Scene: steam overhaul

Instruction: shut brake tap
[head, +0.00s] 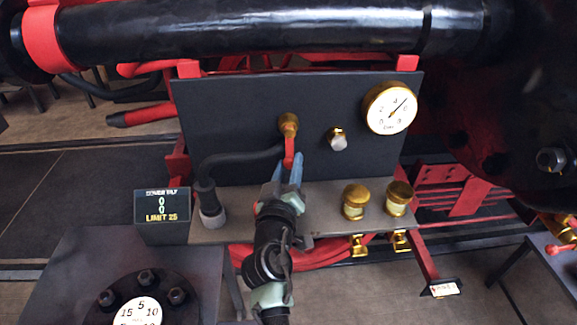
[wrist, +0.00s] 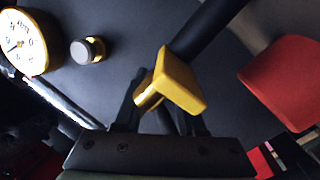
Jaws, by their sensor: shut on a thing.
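The brake tap has a brass body (head: 289,124) on the dark upright panel, with a red lever (head: 289,150) hanging down from it. My gripper (head: 287,168) reaches up from below, its blue fingertips on either side of the lever's lower end, shut on it. The lever points almost straight down. In the wrist view, a brass block (wrist: 180,82) of the tap stands just beyond the dark fingers, which partly hide what lies between them. A large red shape (wrist: 288,82) at the right of that view is close; I cannot tell what part it is.
A pressure gauge (head: 390,108) and a round metal nut (head: 337,139) sit right of the tap. A black hose (head: 240,160) runs left from it. Two brass-capped cups (head: 355,201) (head: 398,198) stand on the shelf. A small display (head: 162,206) stands left.

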